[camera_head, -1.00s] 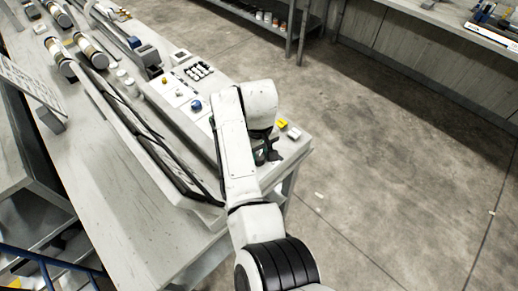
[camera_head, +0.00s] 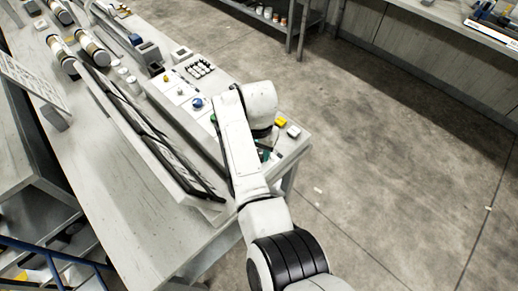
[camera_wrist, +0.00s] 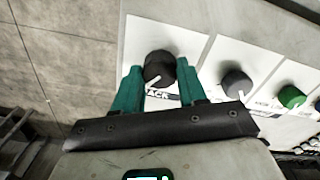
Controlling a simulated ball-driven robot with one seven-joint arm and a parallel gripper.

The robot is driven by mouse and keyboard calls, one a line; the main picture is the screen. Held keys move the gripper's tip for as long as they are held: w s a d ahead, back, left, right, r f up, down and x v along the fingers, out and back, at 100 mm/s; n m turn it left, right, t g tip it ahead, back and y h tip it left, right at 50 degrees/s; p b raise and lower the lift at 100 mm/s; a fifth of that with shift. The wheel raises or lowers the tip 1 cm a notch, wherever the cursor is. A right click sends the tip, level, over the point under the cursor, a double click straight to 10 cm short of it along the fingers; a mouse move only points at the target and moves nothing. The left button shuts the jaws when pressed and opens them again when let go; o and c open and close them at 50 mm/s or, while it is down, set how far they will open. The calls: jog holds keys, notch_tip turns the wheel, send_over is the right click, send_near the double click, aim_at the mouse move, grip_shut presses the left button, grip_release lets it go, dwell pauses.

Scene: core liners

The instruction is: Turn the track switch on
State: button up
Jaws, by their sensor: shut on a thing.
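The track switch is a round black knob (camera_wrist: 158,64) with a white pointer line, on a white panel plate in the wrist view. Its pointer is aimed down and slightly left in that view. The label beside it reads "ACK", with its start hidden by a finger. My gripper (camera_wrist: 160,78) has its green fingers on either side of the knob and is shut on it. In the head view, my gripper (camera_head: 265,154) is low over the near end of the control panel, mostly hidden by my arm; the knob is hidden there.
A grey knob (camera_wrist: 236,83) and a green knob (camera_wrist: 291,96) sit to the right in the wrist view. A long black-framed rack (camera_head: 150,140) runs alongside. Floor to the right is clear.

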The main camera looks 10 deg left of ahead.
jog(key=shift+m, duration=0.8)
jog(key=o, duration=1.1)
jog(key=shift+c, duration=0.2)
notch_tip(320, 180, up, 11)
jog(key=b, duration=0.1)
jog(key=shift+f, duration=0.1)
